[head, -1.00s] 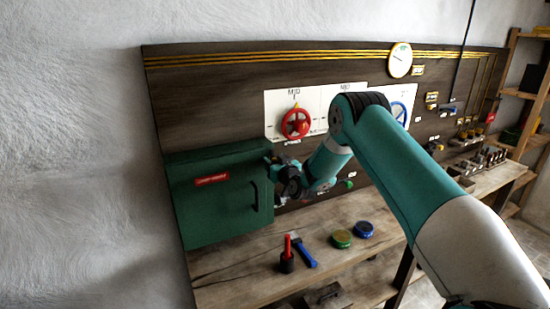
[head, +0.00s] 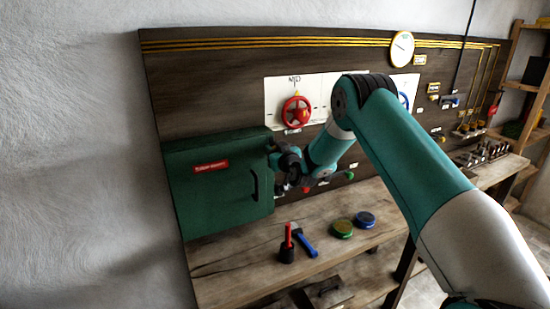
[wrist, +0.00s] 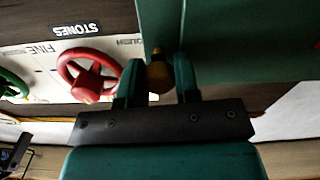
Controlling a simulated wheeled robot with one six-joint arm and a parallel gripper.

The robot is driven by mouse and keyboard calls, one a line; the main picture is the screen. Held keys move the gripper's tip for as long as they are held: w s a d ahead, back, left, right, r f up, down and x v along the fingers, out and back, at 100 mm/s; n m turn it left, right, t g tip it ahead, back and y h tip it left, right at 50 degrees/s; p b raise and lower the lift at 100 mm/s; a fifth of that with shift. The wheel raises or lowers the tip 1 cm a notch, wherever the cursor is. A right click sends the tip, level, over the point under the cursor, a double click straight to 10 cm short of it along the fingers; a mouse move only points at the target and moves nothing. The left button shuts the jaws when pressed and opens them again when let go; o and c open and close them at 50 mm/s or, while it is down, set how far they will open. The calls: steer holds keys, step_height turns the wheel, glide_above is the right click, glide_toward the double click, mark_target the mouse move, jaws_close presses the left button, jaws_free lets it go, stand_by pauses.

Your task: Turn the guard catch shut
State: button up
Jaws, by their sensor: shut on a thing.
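The green guard box (head: 225,190), with a red label and a dark handle, is on the left of the board in the head view. My gripper (wrist: 158,76) is at the box's right edge, and its fingers sit on either side of the guard catch (wrist: 157,70). The catch shows as a small yellow and dark knob between the fingers in the wrist view. My gripper (head: 277,160) looks small and dark in the head view, where the catch is hidden. The exact turn of the catch cannot be told. The green box front (wrist: 245,40) fills the wrist view's right side.
A red-handled tool in a dark holder (head: 287,255), a blue-handled tool (head: 306,244), a green tin (head: 342,229) and a blue tin (head: 366,219) stand on the bench below.

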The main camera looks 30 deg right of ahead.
steer(key=n+b, duration=0.1)
steer(key=b, duration=0.3)
steer(key=f+n+b, duration=0.1)
steer(key=n+b, duration=0.1)
steer(key=b, duration=0.2)
steer(key=shift+n, duration=0.3)
steer(key=n+b, duration=0.5)
steer(key=b, duration=0.6)
steer(key=shift+a, duration=0.1)
steer(key=n+b, duration=0.4)
steer(key=b, duration=0.3)
steer(key=shift+r+n, duration=0.15)
steer(key=shift+n, duration=0.25)
steer(key=n+b, duration=0.3)
steer(key=shift+r, duration=0.2)
steer(key=shift+b, duration=0.3)
steer(key=o, duration=0.9)
